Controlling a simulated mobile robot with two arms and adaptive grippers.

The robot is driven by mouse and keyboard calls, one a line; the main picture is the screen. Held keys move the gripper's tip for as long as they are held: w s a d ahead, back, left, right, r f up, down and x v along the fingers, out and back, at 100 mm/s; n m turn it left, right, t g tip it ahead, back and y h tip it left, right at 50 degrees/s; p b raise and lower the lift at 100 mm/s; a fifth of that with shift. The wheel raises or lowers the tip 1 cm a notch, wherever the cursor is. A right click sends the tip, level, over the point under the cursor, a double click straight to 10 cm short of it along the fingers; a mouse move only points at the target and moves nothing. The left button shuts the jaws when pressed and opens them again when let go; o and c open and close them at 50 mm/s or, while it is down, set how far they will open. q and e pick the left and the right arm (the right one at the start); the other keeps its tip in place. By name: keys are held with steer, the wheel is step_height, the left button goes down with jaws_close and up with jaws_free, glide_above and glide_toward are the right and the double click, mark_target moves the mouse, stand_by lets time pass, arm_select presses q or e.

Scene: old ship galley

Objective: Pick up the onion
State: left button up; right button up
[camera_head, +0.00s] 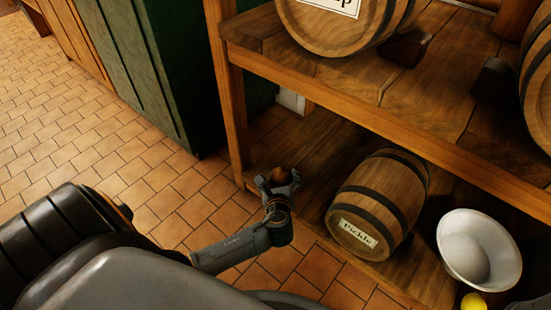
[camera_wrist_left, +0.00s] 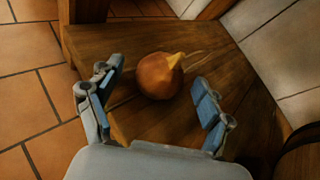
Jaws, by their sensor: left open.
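The brown onion (camera_wrist_left: 159,76) lies on the end of the wooden lower shelf (camera_wrist_left: 95,42), its yellowish tip pointing up and right in the left wrist view. In the head view the onion (camera_head: 280,174) shows just beyond my left gripper (camera_head: 279,183), partly hidden by it. In the left wrist view my left gripper (camera_wrist_left: 158,92) is open, with one finger to the left and one to the right of the onion. The near side of the onion lies about between the fingertips, and I see a gap on each side. My right gripper is not in view.
A barrel labelled Pickle (camera_head: 380,203) lies on the lower shelf right of my left gripper. Further right are a white bowl (camera_head: 478,250) and a yellow thing (camera_head: 473,301). A wooden post (camera_head: 229,110) and the upper shelf (camera_head: 350,105) stand close by. Tiled floor (camera_head: 120,140) is clear at left.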

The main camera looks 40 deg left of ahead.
arm_select(q)
steer(key=c, duration=1.7)
steer(key=shift+o, duration=0.2)
steer(key=shift+r, duration=0.1)
